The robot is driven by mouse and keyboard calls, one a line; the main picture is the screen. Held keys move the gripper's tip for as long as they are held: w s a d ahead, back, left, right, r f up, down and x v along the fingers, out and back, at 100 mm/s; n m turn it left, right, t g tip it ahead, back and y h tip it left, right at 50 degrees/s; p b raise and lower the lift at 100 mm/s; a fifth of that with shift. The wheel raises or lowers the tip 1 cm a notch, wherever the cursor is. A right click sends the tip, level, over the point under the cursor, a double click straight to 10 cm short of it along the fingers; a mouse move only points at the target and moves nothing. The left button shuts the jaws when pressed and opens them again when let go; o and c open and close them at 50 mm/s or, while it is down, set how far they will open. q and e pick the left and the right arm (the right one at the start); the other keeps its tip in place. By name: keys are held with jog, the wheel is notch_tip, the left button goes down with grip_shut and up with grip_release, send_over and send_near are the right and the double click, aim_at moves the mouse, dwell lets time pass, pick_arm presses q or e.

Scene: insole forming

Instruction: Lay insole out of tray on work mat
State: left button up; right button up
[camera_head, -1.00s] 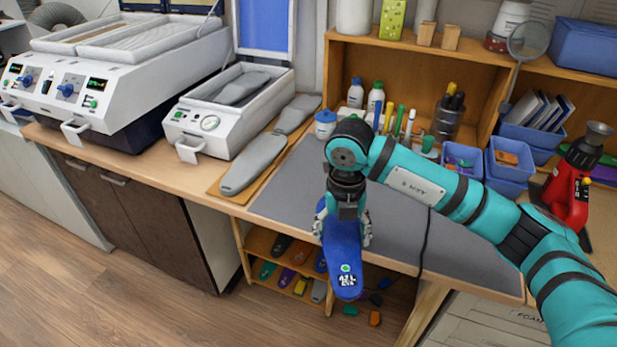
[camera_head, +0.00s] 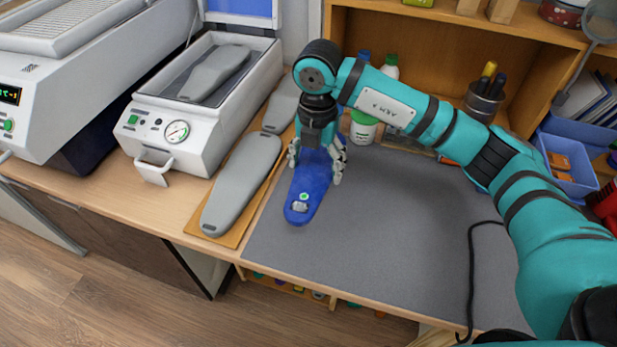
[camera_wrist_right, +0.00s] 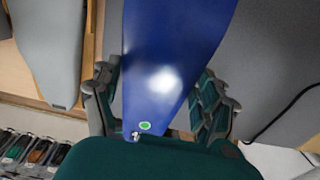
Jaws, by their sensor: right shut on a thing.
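My right gripper (camera_head: 317,160) is shut on a blue insole (camera_head: 305,192), its fingers on either side of it. The insole is over the left part of the grey work mat (camera_head: 400,250), its printed end with a green dot towards the front edge. I cannot tell whether it touches the mat. In the right wrist view the insole (camera_wrist_right: 175,55) shows large between the fingers (camera_wrist_right: 160,105). The far end of the insole is hidden by the gripper in the head view. I cannot make out the tray for certain. My left gripper is not in view.
Grey foot forms (camera_head: 240,180) lie on a wooden board left of the mat. A white press (camera_head: 190,130) stands behind them. A bottle (camera_head: 363,128) and pen holder (camera_head: 483,100) stand at the back. A black cable (camera_head: 472,270) crosses the mat's right side. The mat's middle is clear.

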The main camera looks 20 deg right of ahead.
aim_at(318, 173)
jog(key=f, duration=0.1)
jog(key=s+f+p, duration=0.1)
jog(key=f, duration=0.2)
jog(key=shift+s+f, duration=0.35)
jog(key=shift+s, duration=0.05)
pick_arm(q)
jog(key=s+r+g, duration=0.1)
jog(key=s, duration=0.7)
pick_arm(e)
jog(key=shift+w+f, duration=0.15)
jog(key=shift+f, duration=0.2)
notch_tip(318, 173, down, 4)
jog(key=shift+w+r+p, duration=0.1)
jog(key=shift+r+p, duration=0.15)
jog(key=shift+p, duration=0.4)
jog(key=o, duration=0.9)
notch_tip(318, 173, up, 11)
jog(key=b, duration=0.3)
jog(key=shift+f, duration=0.2)
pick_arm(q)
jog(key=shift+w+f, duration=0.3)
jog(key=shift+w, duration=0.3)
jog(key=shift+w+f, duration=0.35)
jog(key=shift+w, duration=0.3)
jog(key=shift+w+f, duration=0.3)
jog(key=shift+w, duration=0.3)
pick_arm(e)
jog(key=shift+r, duration=0.7)
